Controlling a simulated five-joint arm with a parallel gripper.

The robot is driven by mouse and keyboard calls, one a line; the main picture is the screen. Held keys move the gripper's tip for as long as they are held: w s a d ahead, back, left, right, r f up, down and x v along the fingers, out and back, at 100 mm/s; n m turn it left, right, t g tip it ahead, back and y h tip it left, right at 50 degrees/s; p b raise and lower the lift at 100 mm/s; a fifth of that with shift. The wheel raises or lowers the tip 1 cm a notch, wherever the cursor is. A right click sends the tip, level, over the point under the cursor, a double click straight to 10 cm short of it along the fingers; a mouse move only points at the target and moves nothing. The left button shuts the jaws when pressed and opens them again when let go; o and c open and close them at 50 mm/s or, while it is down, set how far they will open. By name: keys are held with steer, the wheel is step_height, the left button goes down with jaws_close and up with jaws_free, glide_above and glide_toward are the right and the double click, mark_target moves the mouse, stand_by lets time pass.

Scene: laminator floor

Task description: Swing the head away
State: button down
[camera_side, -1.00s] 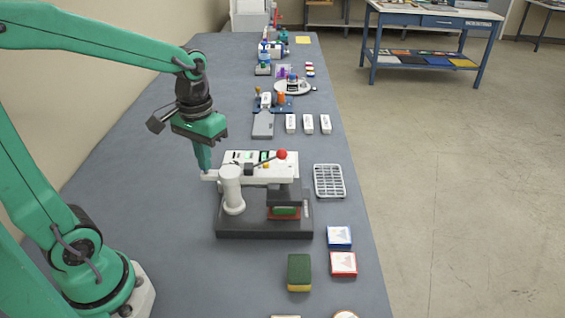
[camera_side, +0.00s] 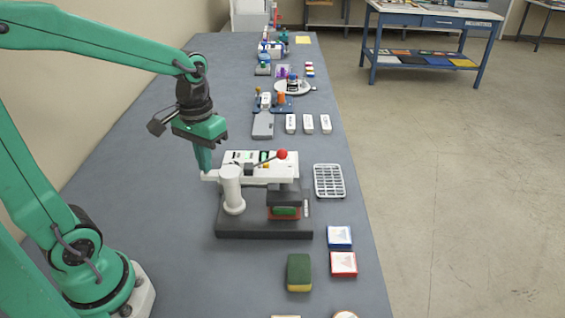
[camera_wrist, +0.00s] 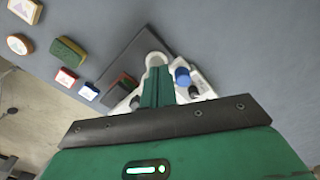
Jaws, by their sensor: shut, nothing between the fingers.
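The press machine has a white head (camera_side: 262,172) on a round white column (camera_side: 232,190), above a dark base (camera_side: 250,227). A lever with a red knob (camera_side: 282,154) lies across the head. A dark block hangs from the head's right part, over a small red and green piece (camera_side: 285,212) on the base. My gripper (camera_side: 204,171) is shut and empty, pointing down at the head's left end; it looks touching or very close. In the wrist view, my gripper (camera_wrist: 157,82) is beside the white column (camera_wrist: 158,58), and a blue knob (camera_wrist: 182,76) shows to its right.
A wire rack (camera_side: 329,181) lies right of the machine. Blue (camera_side: 340,237) and red (camera_side: 343,264) boxes and a green-yellow sponge (camera_side: 299,272) lie in front. White blocks (camera_side: 308,124) and a grey slab (camera_side: 263,125) lie behind. Bench left of the machine is clear.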

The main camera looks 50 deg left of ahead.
steer(key=shift+f, duration=0.6)
steer(key=shift+f, duration=0.15)
